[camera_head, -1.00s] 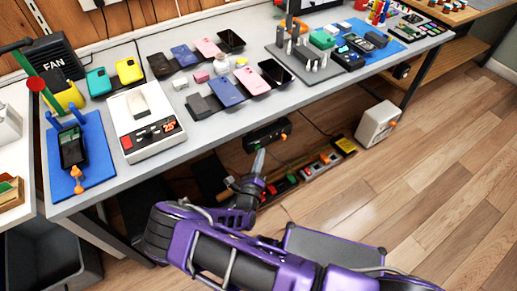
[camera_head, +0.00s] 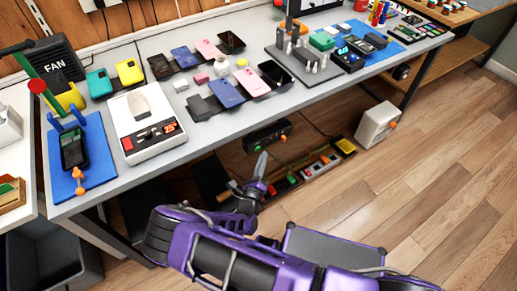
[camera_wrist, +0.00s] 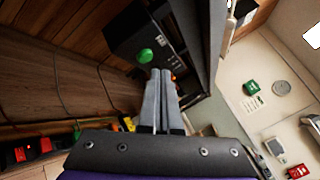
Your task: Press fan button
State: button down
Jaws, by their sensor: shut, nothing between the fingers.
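A black fan box marked FAN (camera_head: 55,62) stands at the back left of the grey table. A black control box (camera_head: 267,136) hangs under the table's front edge. It bears a round green button (camera_head: 257,149), which also shows in the wrist view (camera_wrist: 146,55). A small orange-red spot shows just behind my fingertips in the wrist view, partly hidden. My gripper (camera_head: 262,158) is shut and empty, pointing up towards the control box. In the wrist view its fingertips (camera_wrist: 160,74) appear just below and right of the green button. I cannot tell whether they touch the box.
Phones and cases lie on the table (camera_head: 215,131), with a white scale (camera_head: 145,120) and a blue mat (camera_head: 95,171) at left. Below are a power strip (camera_head: 310,167) and a white box (camera_head: 378,124) on the floor. The floor at right is clear.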

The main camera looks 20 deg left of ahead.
jog(key=s+d+p, duration=0.2)
jog(key=s+d, duration=0.2)
jog(key=shift+d, duration=0.3)
dwell(0.4)
dwell(0.3)
